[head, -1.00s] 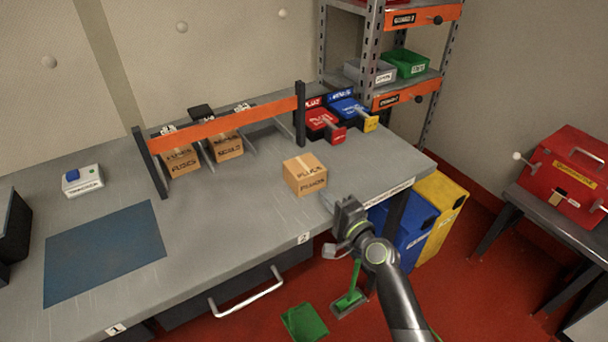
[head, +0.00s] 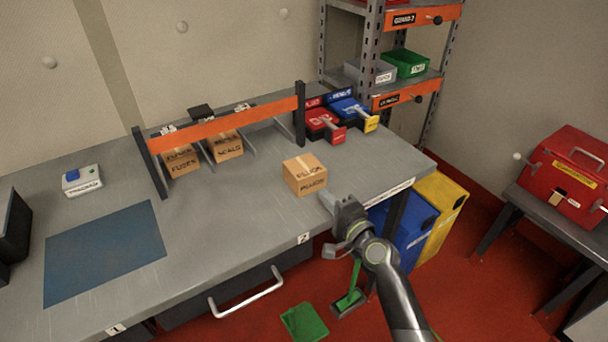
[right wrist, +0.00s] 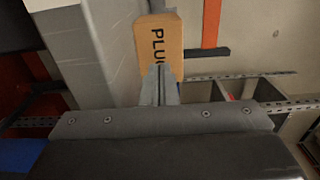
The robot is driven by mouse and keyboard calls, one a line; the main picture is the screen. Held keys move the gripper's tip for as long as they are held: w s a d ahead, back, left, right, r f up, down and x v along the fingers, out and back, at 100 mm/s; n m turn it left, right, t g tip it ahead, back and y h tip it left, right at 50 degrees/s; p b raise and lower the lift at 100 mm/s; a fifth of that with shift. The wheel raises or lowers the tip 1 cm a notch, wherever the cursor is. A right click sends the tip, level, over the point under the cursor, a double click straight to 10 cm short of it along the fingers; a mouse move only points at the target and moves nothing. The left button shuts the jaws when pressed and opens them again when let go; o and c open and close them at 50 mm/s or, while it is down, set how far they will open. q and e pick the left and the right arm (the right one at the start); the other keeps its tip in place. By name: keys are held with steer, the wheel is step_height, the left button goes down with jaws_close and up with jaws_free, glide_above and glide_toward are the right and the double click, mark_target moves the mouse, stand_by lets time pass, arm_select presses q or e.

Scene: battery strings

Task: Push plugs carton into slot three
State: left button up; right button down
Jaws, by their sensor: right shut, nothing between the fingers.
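The plugs carton (head: 305,175) is a brown box with dark lettering and a lighter tape strip, standing upright on the grey bench in front of the slot rack. It also shows in the right wrist view (right wrist: 160,45), straight ahead of the fingers. My right gripper (head: 328,200) is shut and empty, just in front of the carton's near right side; I cannot tell whether it touches. The rack (head: 222,126) has an orange crossbar and thin dividers. A fuses carton (head: 182,162) and a second carton (head: 226,147) sit in its two left slots; the right slot looks empty. My left gripper is not in view.
Red (head: 326,124) and blue (head: 352,110) bins stand right of the rack. A white device with a blue button (head: 81,181) and a blue mat (head: 104,252) lie left. The bench between carton and rack is clear.

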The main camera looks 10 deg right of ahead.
stand_by(0.3)
steer(key=shift+w, duration=0.1)
steer(key=shift+x, duration=0.85)
steer(key=shift+v, duration=2.7)
steer(key=v, duration=0.8)
steer(key=shift+s+b, duration=0.3)
steer(key=shift+b, duration=0.05)
steer(key=shift+d, duration=0.1)
